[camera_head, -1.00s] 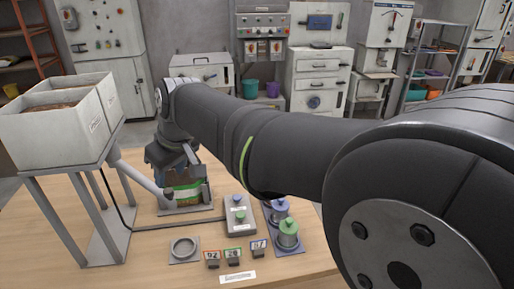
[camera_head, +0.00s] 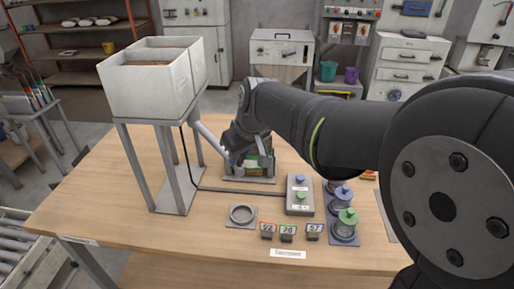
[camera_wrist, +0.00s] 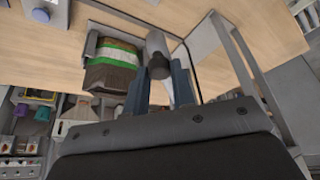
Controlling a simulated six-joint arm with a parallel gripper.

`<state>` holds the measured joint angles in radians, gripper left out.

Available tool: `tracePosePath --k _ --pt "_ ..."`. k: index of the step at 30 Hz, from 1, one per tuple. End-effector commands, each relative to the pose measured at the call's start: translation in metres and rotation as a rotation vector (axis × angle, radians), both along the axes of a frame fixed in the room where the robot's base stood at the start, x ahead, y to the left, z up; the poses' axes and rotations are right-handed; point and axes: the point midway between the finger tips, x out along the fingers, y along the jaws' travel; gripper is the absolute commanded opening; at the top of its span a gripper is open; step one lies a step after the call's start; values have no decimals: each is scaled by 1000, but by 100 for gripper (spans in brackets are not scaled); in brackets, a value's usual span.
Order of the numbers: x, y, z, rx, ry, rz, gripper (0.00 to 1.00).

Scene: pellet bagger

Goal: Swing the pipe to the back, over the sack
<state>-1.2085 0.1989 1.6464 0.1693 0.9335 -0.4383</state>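The pale grey pipe (camera_head: 211,141) slopes down from the hopper to the sack's left side in the head view. The sack (camera_head: 254,166), brown with a green and white band, stands on a grey base, partly hidden behind my gripper. In the wrist view the pipe's dark mouth (camera_wrist: 159,71) lies between my gripper's fingers (camera_wrist: 161,84), and the sack (camera_wrist: 112,64) is just left of it. The fingers are spread, one on each side of the pipe end. Whether they touch it is unclear. In the head view my gripper (camera_head: 238,156) is at the pipe's lower end.
The white two-bin hopper (camera_head: 158,84) stands on grey legs at the left. A button box (camera_head: 300,196), a ring on a plate (camera_head: 242,215), numbered tags (camera_head: 287,231) and green and blue-topped weights (camera_head: 346,220) sit on the wooden table (camera_head: 130,222). The table's front left is clear.

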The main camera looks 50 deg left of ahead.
Motion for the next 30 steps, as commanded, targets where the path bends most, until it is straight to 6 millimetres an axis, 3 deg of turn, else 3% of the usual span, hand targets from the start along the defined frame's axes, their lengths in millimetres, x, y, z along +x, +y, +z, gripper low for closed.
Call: tracePosePath --k 8,14,23,30 --pt "2 0 0 0 0 10 0" --pt "14 3 0 -1 2 69 0" --pt "54 17 0 0 2 281 0" --pt "89 40 -1 0 2 512 0"
